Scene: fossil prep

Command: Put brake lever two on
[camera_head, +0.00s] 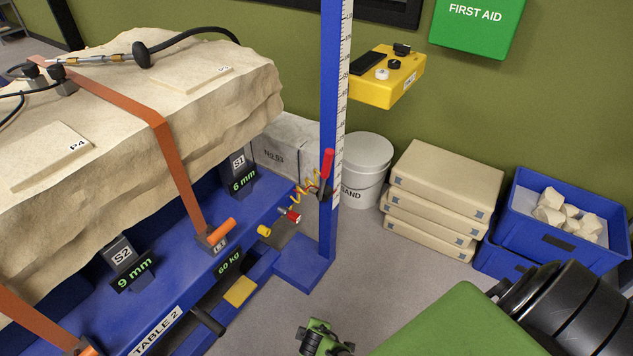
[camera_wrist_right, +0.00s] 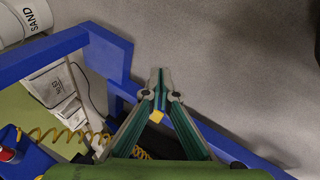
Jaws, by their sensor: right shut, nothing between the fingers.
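No part carries a readable "brake lever two" label. Along the lower edge of the blue table marked TABLE 2 (camera_head: 178,312), a yellow pad (camera_head: 240,291) sticks out, with a black handle (camera_head: 207,321) to its left. Which of these is the brake lever I cannot tell. My right gripper (camera_head: 325,345) is at the bottom of the head view, to the right of the yellow pad and apart from it. In the right wrist view the gripper (camera_wrist_right: 159,74) is shut and empty, its fingertips together over the floor. A small yellow patch (camera_wrist_right: 156,116) shows between its fingers. My left gripper is out of view.
A strapped rock block (camera_head: 120,110) lies on top. A sand bucket (camera_head: 365,165), stacked bags (camera_head: 445,190) and blue crates (camera_head: 530,225) stand by the wall.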

